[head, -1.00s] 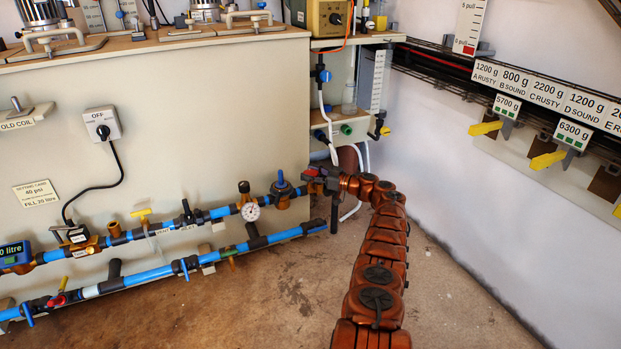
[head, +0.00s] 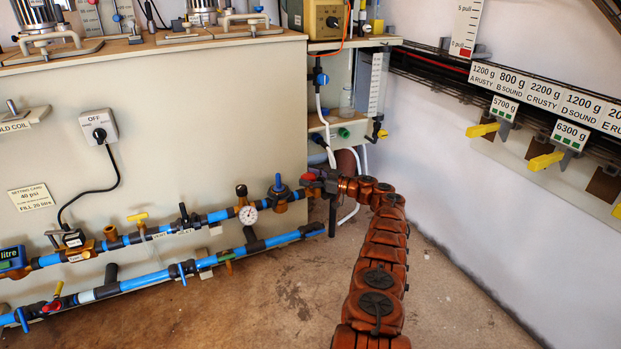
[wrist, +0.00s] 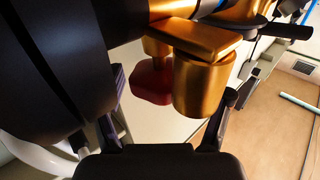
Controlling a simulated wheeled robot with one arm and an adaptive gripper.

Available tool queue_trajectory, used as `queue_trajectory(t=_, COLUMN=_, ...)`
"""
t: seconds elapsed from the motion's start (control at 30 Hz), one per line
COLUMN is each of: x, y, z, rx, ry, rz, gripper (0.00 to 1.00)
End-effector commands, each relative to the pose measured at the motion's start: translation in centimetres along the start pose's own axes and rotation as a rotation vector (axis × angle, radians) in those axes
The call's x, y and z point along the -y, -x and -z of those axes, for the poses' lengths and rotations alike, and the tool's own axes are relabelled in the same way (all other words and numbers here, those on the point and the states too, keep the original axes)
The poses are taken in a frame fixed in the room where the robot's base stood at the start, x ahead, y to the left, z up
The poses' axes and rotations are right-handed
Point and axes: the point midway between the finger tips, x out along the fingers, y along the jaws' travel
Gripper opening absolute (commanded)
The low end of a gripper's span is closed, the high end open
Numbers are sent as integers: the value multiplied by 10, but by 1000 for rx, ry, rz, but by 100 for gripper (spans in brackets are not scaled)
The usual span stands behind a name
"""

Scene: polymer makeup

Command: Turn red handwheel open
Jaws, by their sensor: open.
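The red handwheel (wrist: 152,82) shows in the wrist view as a dark red knob under a brass fitting (wrist: 205,85). My gripper (wrist: 168,125) is open, with one black finger low on each side of the picture. The handwheel and the brass body lie beyond and between the fingers, and I see no grip on them. In the head view a small red part, seemingly the handwheel (head: 308,177), shows at the right end of the blue pipe run, right beside my gripper (head: 322,183). The fingertips there are too small to make out.
A blue-handled brass valve (head: 279,190) and a pressure gauge (head: 247,214) sit left of my gripper on the upper pipe. A lower blue pipe (head: 150,281) runs below. White hoses (head: 350,212) hang close by. Floor to the right is clear.

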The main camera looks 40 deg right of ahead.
Motion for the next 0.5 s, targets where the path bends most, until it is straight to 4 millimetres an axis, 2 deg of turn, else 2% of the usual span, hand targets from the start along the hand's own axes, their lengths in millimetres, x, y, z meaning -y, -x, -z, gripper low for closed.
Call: queue_trajectory(t=0.5, x=0, y=10, z=-4, rx=2, ry=-6, rz=3, gripper=78)
